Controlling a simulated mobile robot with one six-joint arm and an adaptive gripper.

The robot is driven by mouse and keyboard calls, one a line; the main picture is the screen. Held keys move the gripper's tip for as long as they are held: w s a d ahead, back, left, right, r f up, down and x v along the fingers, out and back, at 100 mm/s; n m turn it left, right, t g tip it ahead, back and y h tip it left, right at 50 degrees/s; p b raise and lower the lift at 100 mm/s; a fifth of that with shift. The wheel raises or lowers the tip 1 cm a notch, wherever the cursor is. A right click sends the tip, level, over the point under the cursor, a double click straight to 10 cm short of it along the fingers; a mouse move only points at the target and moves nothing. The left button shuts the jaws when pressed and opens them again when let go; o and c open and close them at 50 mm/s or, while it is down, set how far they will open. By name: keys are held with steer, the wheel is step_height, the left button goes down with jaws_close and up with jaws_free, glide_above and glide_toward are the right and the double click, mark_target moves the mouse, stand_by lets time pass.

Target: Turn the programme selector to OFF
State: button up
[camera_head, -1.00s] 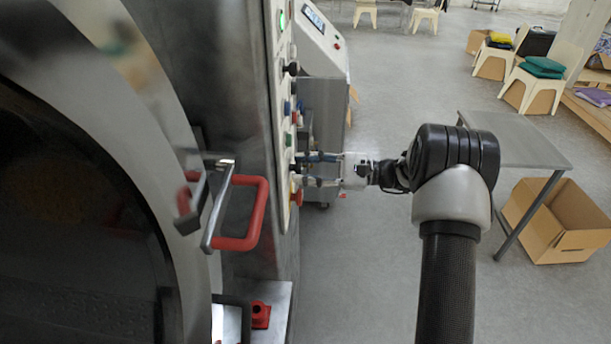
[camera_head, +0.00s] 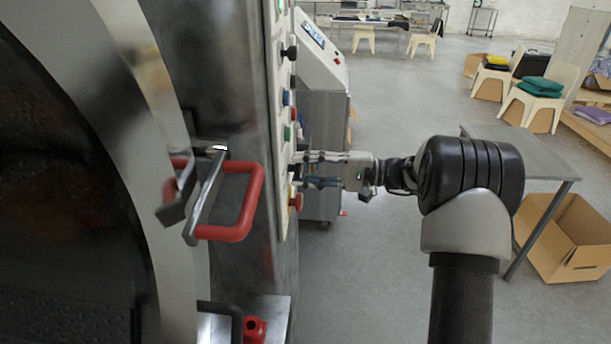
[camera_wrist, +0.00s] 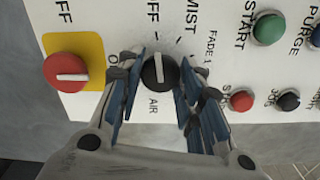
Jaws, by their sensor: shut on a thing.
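The programme selector is a round black knob with a white pointer bar, seen in the wrist view (camera_wrist: 160,72) on a white panel with printed labels. The bar lies nearly upright in that picture. Labels reading "MIST", "FADE 1" and "AIR" and partly hidden lettering surround it. My gripper (camera_wrist: 160,85) has its blue-padded fingers on both sides of the knob and is shut on it. In the head view, my gripper (camera_head: 312,170) reaches left to the washer's control panel (camera_head: 282,60); the knob is hidden there behind the fingers.
A red knob on a yellow plate (camera_wrist: 66,72) sits close beside the left finger. Green (camera_wrist: 268,29), red (camera_wrist: 241,100) and black (camera_wrist: 288,100) controls lie to the right. A red door handle (camera_head: 245,210) projects near the panel. A grey table (camera_head: 525,155) stands behind my arm.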

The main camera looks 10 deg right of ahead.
steer(key=shift+n, duration=0.3)
steer(key=o, duration=1.1)
steer(key=shift+c, duration=0.2)
steer(key=v, duration=1.2)
steer(key=shift+r, duration=0.1)
